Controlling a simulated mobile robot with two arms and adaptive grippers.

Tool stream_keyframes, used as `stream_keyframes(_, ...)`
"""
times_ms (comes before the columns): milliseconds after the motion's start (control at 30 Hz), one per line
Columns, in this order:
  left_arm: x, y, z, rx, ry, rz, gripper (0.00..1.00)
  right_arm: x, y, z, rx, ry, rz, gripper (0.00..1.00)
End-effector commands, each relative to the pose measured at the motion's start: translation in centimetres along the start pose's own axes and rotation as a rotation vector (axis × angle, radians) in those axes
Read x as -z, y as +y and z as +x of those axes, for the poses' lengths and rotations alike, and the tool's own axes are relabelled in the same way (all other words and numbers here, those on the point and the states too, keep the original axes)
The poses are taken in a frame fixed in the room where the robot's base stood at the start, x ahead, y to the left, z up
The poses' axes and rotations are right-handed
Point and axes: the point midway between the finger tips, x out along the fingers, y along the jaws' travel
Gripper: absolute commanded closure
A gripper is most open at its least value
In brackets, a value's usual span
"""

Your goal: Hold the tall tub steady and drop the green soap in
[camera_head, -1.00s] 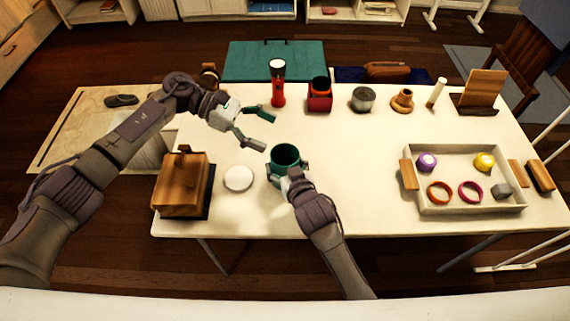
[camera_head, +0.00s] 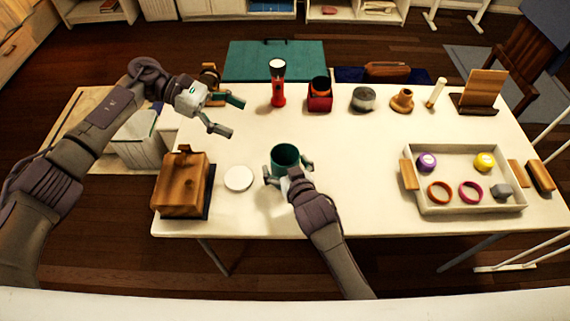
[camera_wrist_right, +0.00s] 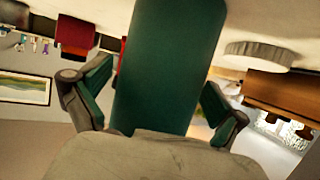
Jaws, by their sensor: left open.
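The tall green tub (camera_head: 286,156) stands upright on the white table, left of its middle. It fills the centre of the right wrist view (camera_wrist_right: 168,65). My right gripper (camera_head: 288,168) has one finger on each side of the tub. The fingers look spread, with a small gap beside the left one in the wrist view. My left gripper (camera_head: 226,115) is open and empty above the table's back left part, up and left of the tub. I see no green soap; the inside of the tub is dark and its bottom is hidden.
A white disc (camera_head: 238,178) and a wooden box (camera_head: 182,186) are left of the tub. A red flashlight (camera_head: 278,88), a red box (camera_head: 319,101) and a grey tin (camera_head: 363,99) line the back. A tray (camera_head: 465,208) of small items is right. The table's middle is clear.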

Motion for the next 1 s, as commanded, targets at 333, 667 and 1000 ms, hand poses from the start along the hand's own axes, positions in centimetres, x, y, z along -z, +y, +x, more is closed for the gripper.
stream_keyframes(333, 0.0, 0.0, 0.0, 0.0, 0.0, 0.0, 0.17, 0.0, 0.0, -0.4, 0.0, 0.0, 0.0, 0.0)
stream_keyframes(667, 0.0, 0.0, 0.0, 0.0, 0.0, 0.0, 0.17, -0.1, 0.0, -6.3, 0.001, 0.0, 0.001, 0.0)
stream_keyframes(1000, 0.0, 0.0, 0.0, 0.0, 0.0, 0.0, 0.17, -0.1, 0.0, -11.5, 0.001, -0.001, 0.0, 0.0)
